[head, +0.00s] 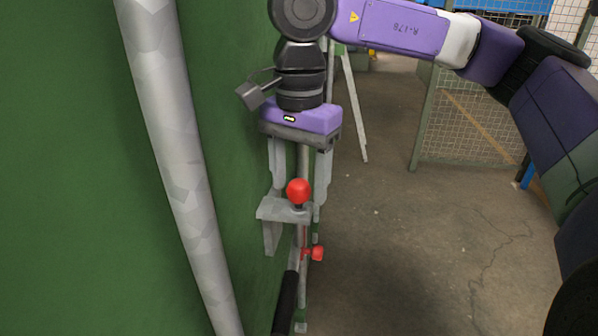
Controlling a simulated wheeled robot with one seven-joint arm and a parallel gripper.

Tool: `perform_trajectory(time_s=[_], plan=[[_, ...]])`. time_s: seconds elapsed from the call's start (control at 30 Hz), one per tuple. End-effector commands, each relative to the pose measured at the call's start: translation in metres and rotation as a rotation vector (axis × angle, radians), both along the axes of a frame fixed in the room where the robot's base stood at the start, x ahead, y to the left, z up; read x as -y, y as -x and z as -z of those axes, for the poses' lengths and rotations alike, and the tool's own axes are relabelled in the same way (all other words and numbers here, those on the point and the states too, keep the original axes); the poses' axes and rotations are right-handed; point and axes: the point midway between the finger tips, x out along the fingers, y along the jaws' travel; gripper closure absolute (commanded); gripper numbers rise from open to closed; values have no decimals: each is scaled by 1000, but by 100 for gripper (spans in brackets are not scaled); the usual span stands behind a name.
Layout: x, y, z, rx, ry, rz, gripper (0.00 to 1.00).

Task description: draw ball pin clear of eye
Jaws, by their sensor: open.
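A red ball knob (298,191) on a short dark neck stands upright on a grey bracket (272,210) fixed to the green wall. It looks like the ball pin; the eye itself cannot be made out. My gripper (298,197) points down from above with its two grey fingers apart. In the picture the ball lies between the finger ends. I cannot tell whether the fingers are level with it in depth or touch it. A second, smaller red knob (317,253) sticks out to the right, lower down.
A black-gripped lever (286,303) hangs below the bracket. A thick grey pipe (180,160) runs down the green panel (70,180). Open concrete floor (400,240) and a mesh fence (475,120) lie right.

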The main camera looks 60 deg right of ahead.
Motion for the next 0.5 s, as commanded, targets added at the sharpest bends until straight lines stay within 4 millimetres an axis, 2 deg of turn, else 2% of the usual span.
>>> perform_trajectory(time_s=[0.07,0.37,0.4,0.5], plan=[[0,0,0,0,0,0,39],[0,0,0,0,0,0,96],[0,0,0,0,0,0,100],[0,0,0,0,0,0,100]])
